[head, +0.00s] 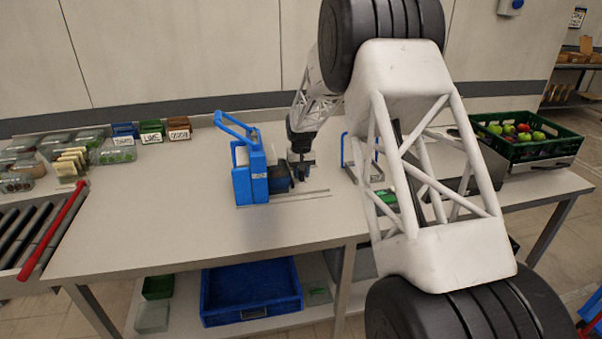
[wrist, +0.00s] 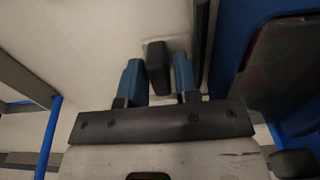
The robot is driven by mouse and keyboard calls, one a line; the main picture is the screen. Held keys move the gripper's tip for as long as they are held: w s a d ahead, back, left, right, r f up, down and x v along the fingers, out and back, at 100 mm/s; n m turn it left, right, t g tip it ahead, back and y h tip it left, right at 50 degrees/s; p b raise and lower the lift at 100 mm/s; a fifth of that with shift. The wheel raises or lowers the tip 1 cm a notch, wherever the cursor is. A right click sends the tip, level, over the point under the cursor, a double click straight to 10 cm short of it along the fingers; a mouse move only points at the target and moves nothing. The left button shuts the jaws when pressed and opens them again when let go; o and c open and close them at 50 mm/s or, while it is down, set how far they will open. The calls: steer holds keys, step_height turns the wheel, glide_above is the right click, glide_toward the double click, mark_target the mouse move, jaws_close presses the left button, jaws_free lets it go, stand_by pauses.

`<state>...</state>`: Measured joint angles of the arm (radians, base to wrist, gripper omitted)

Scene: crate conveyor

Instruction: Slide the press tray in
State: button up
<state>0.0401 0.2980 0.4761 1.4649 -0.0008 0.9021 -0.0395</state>
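The blue press (head: 250,172) stands on the table with its blue lever (head: 234,125) raised. Its dark tray (head: 290,184) sticks out on the right side, over rails on the table top. My gripper (head: 302,168) is low beside the tray's outer end. In the wrist view, a small black upright grip (wrist: 158,68) stands between my two blue fingers (wrist: 158,80). The fingers are close on both sides of it; whether they press on it cannot be told. A blue-edged dark part, apparently of the press, fills the right of the wrist view.
Small labelled boxes (head: 150,132) and clear containers (head: 118,152) stand at the back left. A roller conveyor (head: 30,232) is at the far left. A green crate (head: 552,148) of produce is at the right. The table front before the press is clear.

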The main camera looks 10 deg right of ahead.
jaws_close()
steer(key=shift+a, duration=1.25)
steer(key=shift+o, duration=1.8)
jaws_free()
steer(key=shift+r, duration=0.1)
step_height(320, 180, up, 8)
steer(key=shift+f, duration=0.2)
